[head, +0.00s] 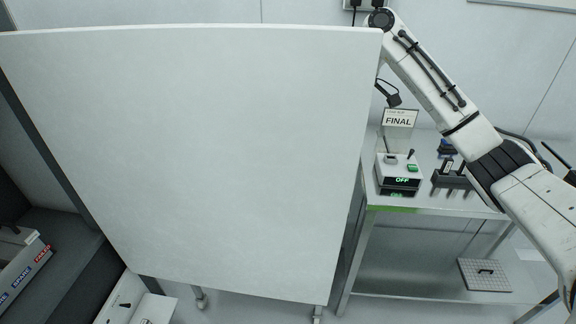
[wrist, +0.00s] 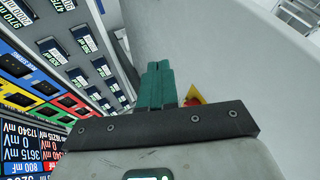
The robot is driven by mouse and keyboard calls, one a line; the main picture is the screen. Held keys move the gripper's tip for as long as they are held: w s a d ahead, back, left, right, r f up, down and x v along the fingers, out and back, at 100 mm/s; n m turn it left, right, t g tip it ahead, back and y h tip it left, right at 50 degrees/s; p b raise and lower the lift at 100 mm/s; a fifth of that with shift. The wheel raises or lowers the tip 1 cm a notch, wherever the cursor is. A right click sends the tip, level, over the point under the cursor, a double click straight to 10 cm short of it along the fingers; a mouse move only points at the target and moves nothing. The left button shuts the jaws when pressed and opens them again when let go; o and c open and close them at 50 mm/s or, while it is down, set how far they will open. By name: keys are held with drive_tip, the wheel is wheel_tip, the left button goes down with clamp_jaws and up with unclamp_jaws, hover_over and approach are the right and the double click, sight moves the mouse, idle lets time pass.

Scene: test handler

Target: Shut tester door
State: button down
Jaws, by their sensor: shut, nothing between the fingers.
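The tester door (head: 200,160) is a large pale panel that fills the left and middle of the head view. It stands open, swung out toward me, with the dark cabinet interior showing at its left. My arm reaches from the right to the door's upper right edge, and my gripper is hidden behind the door there. In the wrist view my gripper (wrist: 155,86) has its teal fingers shut together and empty. A pale smooth surface (wrist: 195,35), probably the door, lies just beyond and right of the fingers; I cannot tell whether they touch it.
The wrist view shows a panel of coloured modules (wrist: 38,85) and number displays at left. A red and yellow marker (wrist: 193,96) is partly hidden by my gripper. Right of the door stands a bench (head: 440,207) with an OFF display box (head: 398,172) and FINAL sign (head: 399,119).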

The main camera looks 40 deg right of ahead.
sight(309, 183)
drive_tip(key=shift+s+a+f+p, duration=0.3)
drive_tip(key=shift+a+f, duration=1)
drive_tip(key=shift+a, duration=0.25)
drive_tip(key=shift+s+a+f+p, duration=0.25)
drive_tip(key=shift+a+f, duration=1.1)
drive_tip(key=shift+a, duration=0.2)
drive_tip(key=shift+s+a+f+p, duration=0.3)
drive_tip(key=shift+a+f, duration=1)
drive_tip(key=shift+a, duration=0.25)
